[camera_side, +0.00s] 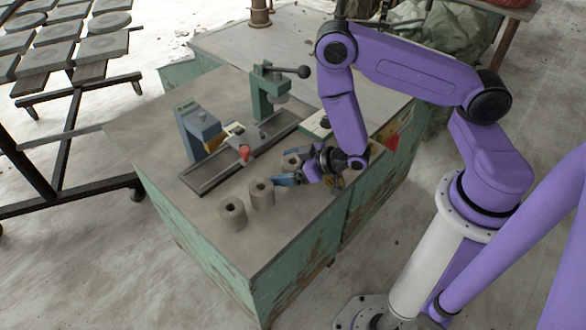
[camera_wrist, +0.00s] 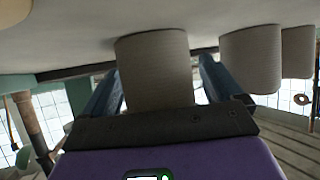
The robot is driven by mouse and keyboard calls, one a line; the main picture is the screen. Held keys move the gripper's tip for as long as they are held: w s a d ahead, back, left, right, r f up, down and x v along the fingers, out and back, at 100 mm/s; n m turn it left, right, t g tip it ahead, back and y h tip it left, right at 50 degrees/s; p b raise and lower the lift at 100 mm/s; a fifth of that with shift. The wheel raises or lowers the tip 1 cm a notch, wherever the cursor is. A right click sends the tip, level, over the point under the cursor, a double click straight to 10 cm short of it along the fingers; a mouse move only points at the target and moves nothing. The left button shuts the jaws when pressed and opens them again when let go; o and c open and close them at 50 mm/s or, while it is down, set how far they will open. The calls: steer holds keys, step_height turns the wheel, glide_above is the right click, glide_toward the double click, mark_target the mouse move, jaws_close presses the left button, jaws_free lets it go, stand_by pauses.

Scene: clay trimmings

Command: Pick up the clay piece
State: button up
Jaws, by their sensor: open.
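Three grey clay cylinders with a hole in the top stand in a row on the bench in the side view: a near one (camera_side: 232,215), a middle one (camera_side: 261,194) and a far one (camera_side: 291,161), partly hidden by my gripper. My gripper (camera_side: 292,174) is low over the bench top, beside the far cylinder. The wrist view is upside down. In it my open gripper's blue fingers (camera_wrist: 160,85) lie on either side of one clay piece (camera_wrist: 155,65), with gaps visible. The other pieces (camera_wrist: 250,60) and (camera_wrist: 297,50) stand to the right, outside the fingers.
A rail fixture with a blue-grey block (camera_side: 197,130), a red knob (camera_side: 244,153) and a green lever press (camera_side: 270,95) stands behind the cylinders. The green bench's front edge is close to the near cylinder. A rack of tiles (camera_side: 100,45) stands at left.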

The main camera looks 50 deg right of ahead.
steer(key=c, duration=1.2)
steer(key=shift+r, duration=0.2)
